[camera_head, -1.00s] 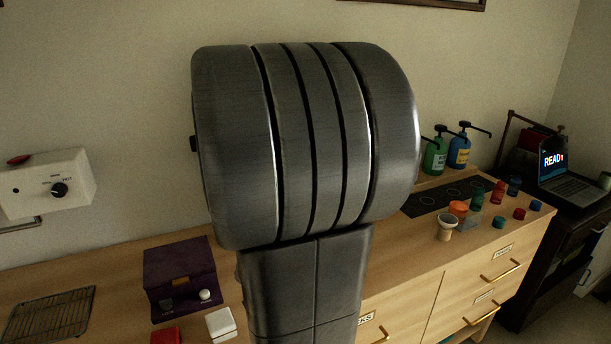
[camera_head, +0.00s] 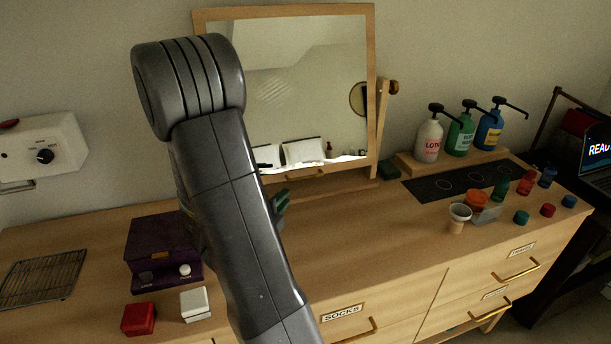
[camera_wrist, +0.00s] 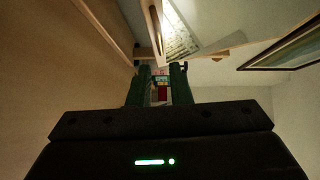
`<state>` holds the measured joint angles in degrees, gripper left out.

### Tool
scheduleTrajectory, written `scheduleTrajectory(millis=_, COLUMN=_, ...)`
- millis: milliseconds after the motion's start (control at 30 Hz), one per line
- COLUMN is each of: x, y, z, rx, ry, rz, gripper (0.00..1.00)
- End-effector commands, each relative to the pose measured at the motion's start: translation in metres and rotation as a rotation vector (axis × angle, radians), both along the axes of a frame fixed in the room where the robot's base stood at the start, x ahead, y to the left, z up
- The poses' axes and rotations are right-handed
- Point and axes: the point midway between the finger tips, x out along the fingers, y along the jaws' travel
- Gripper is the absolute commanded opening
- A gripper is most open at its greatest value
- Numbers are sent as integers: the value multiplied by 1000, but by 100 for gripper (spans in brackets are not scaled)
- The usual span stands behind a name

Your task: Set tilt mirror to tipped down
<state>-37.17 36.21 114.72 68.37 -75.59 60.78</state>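The tilt mirror (camera_head: 310,85) stands at the back of the wooden dresser, a wood-framed glass between posts, with a round dark knob (camera_head: 391,88) at its right side. Its glass reflects pale wall and white pillows; I cannot tell its exact tilt. My arm covers its left part in the head view. In the wrist view, part of the mirror (camera_wrist: 157,28) shows above the fingers. My gripper (camera_wrist: 160,68) has two green fingers apart with nothing held between them. In the head view a green finger (camera_head: 281,201) shows beside my arm, in front of the mirror's lower edge.
Pump bottles (camera_head: 460,135) stand on a riser at the right, with cups and small coloured caps before them. A purple box (camera_head: 160,245), a red block (camera_head: 138,318) and a white block (camera_head: 195,303) sit left of my arm.

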Motion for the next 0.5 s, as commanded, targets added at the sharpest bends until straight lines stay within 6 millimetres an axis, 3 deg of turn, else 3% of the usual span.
scheduleTrajectory(millis=500, x=86, y=-46, z=-2, rx=1, ry=2, rz=-3, gripper=18)
